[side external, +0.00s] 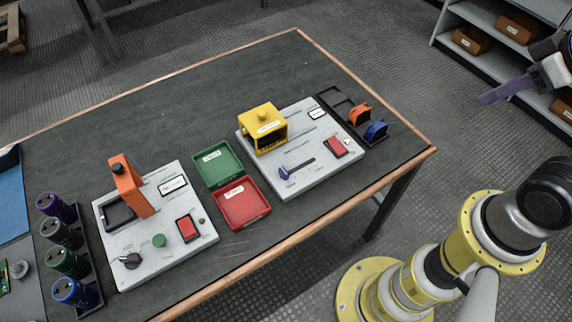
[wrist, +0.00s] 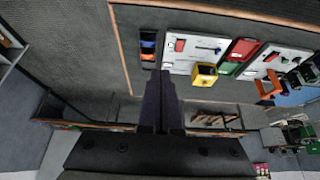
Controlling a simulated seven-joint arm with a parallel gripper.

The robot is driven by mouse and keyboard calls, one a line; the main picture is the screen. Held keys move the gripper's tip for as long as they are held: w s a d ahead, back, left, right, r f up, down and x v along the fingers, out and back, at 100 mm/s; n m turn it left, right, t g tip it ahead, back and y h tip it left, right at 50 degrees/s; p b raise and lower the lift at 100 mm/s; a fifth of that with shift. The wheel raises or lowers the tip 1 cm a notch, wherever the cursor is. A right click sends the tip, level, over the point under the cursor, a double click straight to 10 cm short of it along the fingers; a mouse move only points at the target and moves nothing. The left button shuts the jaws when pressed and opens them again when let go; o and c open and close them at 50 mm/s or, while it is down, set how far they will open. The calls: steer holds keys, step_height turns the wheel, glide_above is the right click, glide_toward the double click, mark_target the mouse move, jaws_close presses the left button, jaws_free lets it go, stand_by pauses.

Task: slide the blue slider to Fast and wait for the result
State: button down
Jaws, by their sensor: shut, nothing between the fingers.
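The blue slider (side external: 285,172) sits at the left end of its dark slot on the right-hand grey panel (side external: 290,187). I cannot read the labels along the slot. My gripper (side external: 487,98) is shut and empty, held in the air well to the right of the table. In the wrist view my gripper's dark fingers (wrist: 160,78) are together, and the yellow fixture (wrist: 204,74) shows beyond them.
A green tray (side external: 218,163) and a red tray (side external: 243,203) lie between the panels. The left panel (side external: 150,255) has an orange lever fixture (side external: 132,185). A black rack with an orange piece (side external: 359,113) and a blue piece (side external: 376,131) stands at right. The table's back is clear.

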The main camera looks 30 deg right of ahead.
steer(key=c, duration=1.5)
jaws_free()
steer(key=shift+c, duration=0.2)
steer(key=shift+o, duration=2.3)
steer(key=shift+w+r+m, duration=0.15)
steer(key=shift+m, duration=0.15)
steer(key=w+a+r+m, duration=0.1)
steer(key=w+a+r, duration=0.1)
steer(key=w, duration=0.6)
steer(key=w+a+r+m, duration=0.1)
steer(key=w+a+r, duration=0.15)
steer(key=w, duration=0.45)
steer(key=n+g, duration=0.3)
steer(key=g, duration=0.3)
glide_above(284, 170)
step_height(284, 170, down, 26)
steer(key=shift+f, duration=4.55)
